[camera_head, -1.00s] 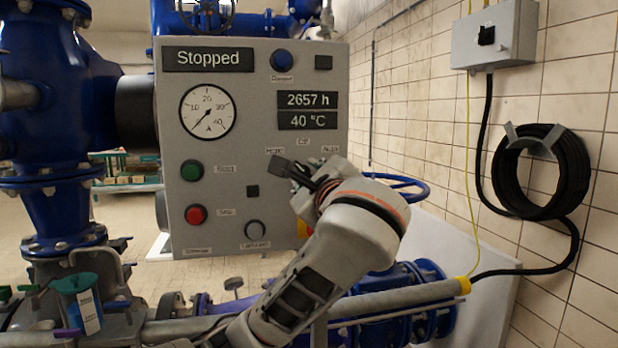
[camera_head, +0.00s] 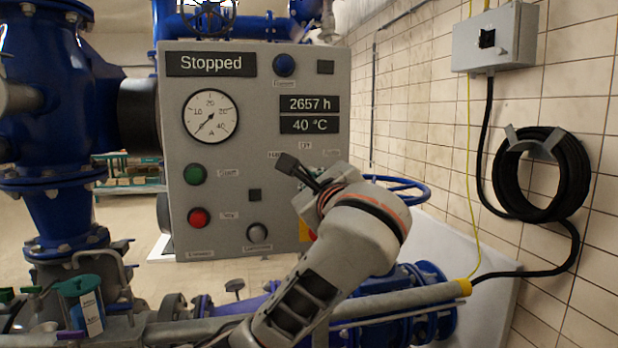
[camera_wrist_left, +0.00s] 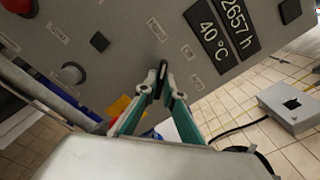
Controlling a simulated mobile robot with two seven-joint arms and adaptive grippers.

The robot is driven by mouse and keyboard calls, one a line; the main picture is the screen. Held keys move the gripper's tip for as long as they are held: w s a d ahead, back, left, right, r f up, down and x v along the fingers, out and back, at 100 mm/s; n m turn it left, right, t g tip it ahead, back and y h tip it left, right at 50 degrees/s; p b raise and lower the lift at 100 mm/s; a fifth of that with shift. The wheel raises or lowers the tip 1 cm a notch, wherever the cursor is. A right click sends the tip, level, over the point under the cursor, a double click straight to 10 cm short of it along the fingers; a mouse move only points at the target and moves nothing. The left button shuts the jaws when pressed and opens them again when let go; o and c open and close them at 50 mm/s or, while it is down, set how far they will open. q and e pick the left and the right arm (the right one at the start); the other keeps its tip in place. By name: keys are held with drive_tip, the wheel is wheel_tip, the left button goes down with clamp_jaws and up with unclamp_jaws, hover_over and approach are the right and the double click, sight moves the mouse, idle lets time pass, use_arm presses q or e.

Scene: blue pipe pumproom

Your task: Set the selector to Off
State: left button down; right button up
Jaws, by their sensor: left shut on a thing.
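The selector (camera_wrist_left: 161,76) is a small dark knob on the grey panel, seen in the left wrist view. Labels fan around it, with the Off label (camera_wrist_left: 188,52) in the middle and the Auto label (camera_wrist_left: 197,82) to one side. My left gripper (camera_wrist_left: 161,84) is shut on the knob, one fingertip on each side. The knob seems to point toward the label opposite Auto, but the fingers hide part of it. In the head view my left gripper (camera_head: 296,170) covers the selector, below the Off label (camera_head: 305,146). My right gripper is not in view.
The control panel (camera_head: 235,150) reads Stopped, with a green button (camera_head: 195,174), a red button (camera_head: 199,217) and a gauge (camera_head: 211,116). Blue pipes surround it. A cable coil (camera_head: 541,174) and switch box (camera_head: 495,37) are on the right wall.

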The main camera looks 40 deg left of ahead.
use_arm(q)
drive_tip(key=m+p, duration=0.1)
drive_tip(key=m, duration=0.2)
drive_tip(key=shift+r+p, duration=0.25)
drive_tip(key=shift+p, duration=0.15)
drive_tip(key=m+p, duration=0.2)
drive_tip(key=m, duration=0.1)
drive_tip(key=shift+f+m+p, duration=0.15)
drive_tip(key=shift+m+p, duration=0.45)
drive_tip(key=shift+m, duration=0.2)
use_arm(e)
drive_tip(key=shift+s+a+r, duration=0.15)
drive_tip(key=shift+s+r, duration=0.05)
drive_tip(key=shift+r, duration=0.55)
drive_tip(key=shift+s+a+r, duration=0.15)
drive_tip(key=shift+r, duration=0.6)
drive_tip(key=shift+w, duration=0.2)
use_arm(q)
drive_tip(key=c, duration=2.2)
unclamp_jaws()
drive_tip(key=shift+o, duration=0.2)
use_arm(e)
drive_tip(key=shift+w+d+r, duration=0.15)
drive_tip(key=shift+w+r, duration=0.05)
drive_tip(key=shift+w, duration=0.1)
